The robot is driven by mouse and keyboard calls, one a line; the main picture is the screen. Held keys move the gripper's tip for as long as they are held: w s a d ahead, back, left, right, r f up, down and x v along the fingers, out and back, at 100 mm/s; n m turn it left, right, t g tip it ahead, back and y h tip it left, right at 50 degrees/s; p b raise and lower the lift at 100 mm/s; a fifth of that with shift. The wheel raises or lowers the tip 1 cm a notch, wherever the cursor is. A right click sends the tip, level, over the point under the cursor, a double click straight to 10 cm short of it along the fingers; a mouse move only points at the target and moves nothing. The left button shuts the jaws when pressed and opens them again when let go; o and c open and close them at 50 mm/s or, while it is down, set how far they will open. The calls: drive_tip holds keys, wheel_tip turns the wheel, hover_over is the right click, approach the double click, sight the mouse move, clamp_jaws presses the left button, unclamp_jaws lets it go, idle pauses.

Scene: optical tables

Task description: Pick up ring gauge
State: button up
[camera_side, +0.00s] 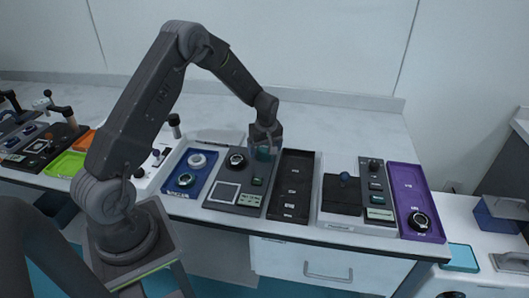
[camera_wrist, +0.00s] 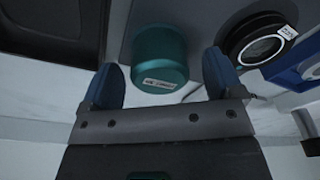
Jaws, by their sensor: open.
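My gripper (camera_side: 266,140) hangs over the back of a dark grey panel (camera_side: 225,203) in the side view. In the wrist view my gripper (camera_wrist: 162,70) is open, one blue finger on each side of a teal cylinder (camera_wrist: 160,52) with a white label; I cannot tell whether they touch it. In the side view the teal cylinder (camera_side: 263,154) is partly hidden by the gripper. A black ring-shaped piece (camera_side: 237,161) sits on the same panel, left of the gripper. It also shows at upper right in the wrist view (camera_wrist: 236,38). The labels do not show which piece is the ring gauge.
A blue tray (camera_side: 203,179) with a white ring stands left of the panel, and a black compartment tray (camera_side: 281,205) right of it. A purple tray (camera_side: 405,183) with another black round piece is at far right. The bench behind is clear.

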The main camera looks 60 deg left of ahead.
drive_tip(key=shift+f, duration=0.45)
drive_tip(key=c, duration=1.1)
drive_tip(key=shift+r, duration=0.15)
drive_tip(key=shift+c, duration=0.2)
